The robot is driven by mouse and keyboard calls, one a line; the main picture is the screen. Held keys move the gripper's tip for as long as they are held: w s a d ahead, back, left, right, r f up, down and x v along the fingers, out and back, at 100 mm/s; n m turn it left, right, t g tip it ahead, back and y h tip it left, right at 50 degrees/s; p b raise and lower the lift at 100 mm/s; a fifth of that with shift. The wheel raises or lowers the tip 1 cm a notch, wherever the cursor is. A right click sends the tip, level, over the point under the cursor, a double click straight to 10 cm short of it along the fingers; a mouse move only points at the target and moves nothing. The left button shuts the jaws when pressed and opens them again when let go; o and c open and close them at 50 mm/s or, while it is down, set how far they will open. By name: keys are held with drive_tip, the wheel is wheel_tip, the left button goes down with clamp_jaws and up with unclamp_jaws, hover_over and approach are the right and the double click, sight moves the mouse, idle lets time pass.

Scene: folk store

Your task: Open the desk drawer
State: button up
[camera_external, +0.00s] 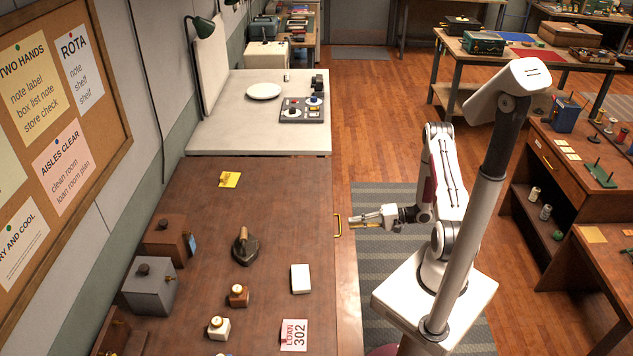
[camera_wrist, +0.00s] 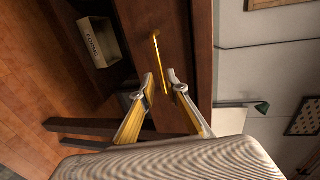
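The brown wooden desk (camera_external: 200,255) runs along the left of the external view. Its yellow bar handle (camera_external: 337,225) is on the side facing my arm. The handle also shows in the wrist view (camera_wrist: 157,55), on the brown drawer front (camera_wrist: 177,45). No gap shows around the drawer front, and it looks closed. My gripper (camera_external: 353,222) is just right of the handle, pointing at it. In the wrist view my gripper (camera_wrist: 161,77) has its fingers apart, one on each side of the handle. I cannot tell whether they touch it.
A pale table (camera_external: 225,130) adjoins the desk's far end. A cardboard box (camera_wrist: 99,42) sits in an open space beside the drawer. Striped mat lies under my arm.

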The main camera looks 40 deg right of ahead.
sight(340, 224)
drive_tip(key=shift+x, duration=3.3)
clamp_jaws()
drive_tip(key=shift+d, duration=0.1)
drive_tip(key=f+v, duration=0.2)
drive_tip(key=v, duration=0.9)
drive_tip(key=s+f+v, duration=0.1)
drive_tip(key=f+v, duration=0.2)
drive_tip(key=v, duration=0.9)
drive_tip(key=shift+d, duration=0.35)
unclamp_jaws()
